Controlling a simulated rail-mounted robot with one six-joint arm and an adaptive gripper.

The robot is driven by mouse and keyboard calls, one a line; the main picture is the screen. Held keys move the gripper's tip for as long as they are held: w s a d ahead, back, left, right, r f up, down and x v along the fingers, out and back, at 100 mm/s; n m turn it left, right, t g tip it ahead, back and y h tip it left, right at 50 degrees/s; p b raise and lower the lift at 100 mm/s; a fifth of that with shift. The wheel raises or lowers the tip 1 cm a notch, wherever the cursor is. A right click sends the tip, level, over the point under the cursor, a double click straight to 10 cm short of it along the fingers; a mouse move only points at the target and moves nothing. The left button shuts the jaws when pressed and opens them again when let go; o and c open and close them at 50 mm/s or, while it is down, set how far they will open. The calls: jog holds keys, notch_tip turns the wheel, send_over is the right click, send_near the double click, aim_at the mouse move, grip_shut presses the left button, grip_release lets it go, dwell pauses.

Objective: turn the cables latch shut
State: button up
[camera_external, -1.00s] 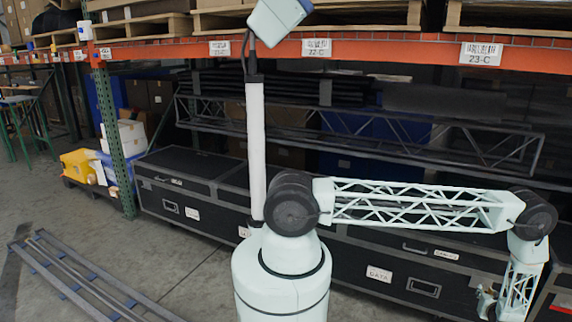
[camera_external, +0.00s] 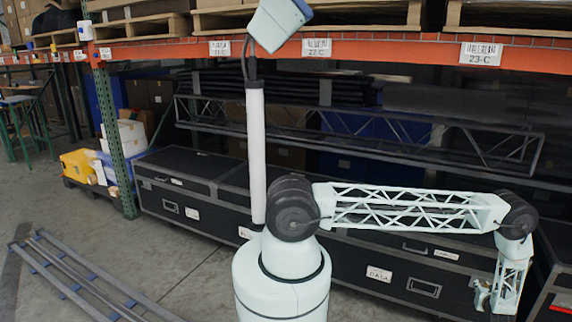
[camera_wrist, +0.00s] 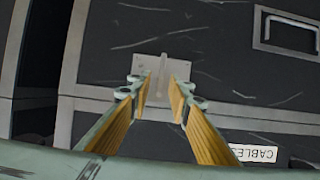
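The cables case (camera_wrist: 210,50) is black with grey metal edging, and it fills most of the wrist view. Its white label (camera_wrist: 254,152) shows upside down at the lower right, partly cut off by a finger. The latch (camera_wrist: 161,75) is a grey plate with a narrow upright bar, set across the seam. My gripper (camera_wrist: 159,88) is open, with its two tan-padded fingers apart on either side of the bar's line. Whether the fingertips touch the latch is unclear. In the external view my gripper (camera_external: 481,296) is low at the right, before the black cases, and the latch cannot be made out.
A recessed handle (camera_wrist: 287,33) is at the wrist view's upper right. A dark gap lies left of the case. In the external view the DATA case (camera_external: 340,262) stands left of my gripper, under an orange rack beam (camera_external: 390,50). Metal rails (camera_external: 75,280) lie on the floor at left.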

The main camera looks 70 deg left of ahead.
jog(key=shift+c, duration=0.2)
grip_shut()
jog(key=shift+w+d+m+y+b, duration=0.1)
jog(key=shift+m+y+b, duration=0.2)
jog(key=shift+b, duration=0.15)
jog(key=shift+w+d+f+m+g+y+b, duration=0.25)
jog(key=shift+m+g+y, duration=0.25)
jog(key=shift+m+y, duration=1.15)
jog(key=shift+w+d+f+m+g+y+b, duration=0.15)
jog(key=shift+f+m+g+y+b, duration=0.3)
jog(key=shift+m, duration=2.15)
jog(key=shift+w+d+f+m+g+y+b, duration=0.2)
jog(key=shift+m+g+y, duration=0.35)
jog(key=shift+m+y, duration=1.15)
jog(key=shift+m+h, duration=0.55)
jog(key=shift+h, duration=0.05)
jog(key=shift+o, duration=0.2)
grip_release()
jog(key=shift+a, duration=0.1)
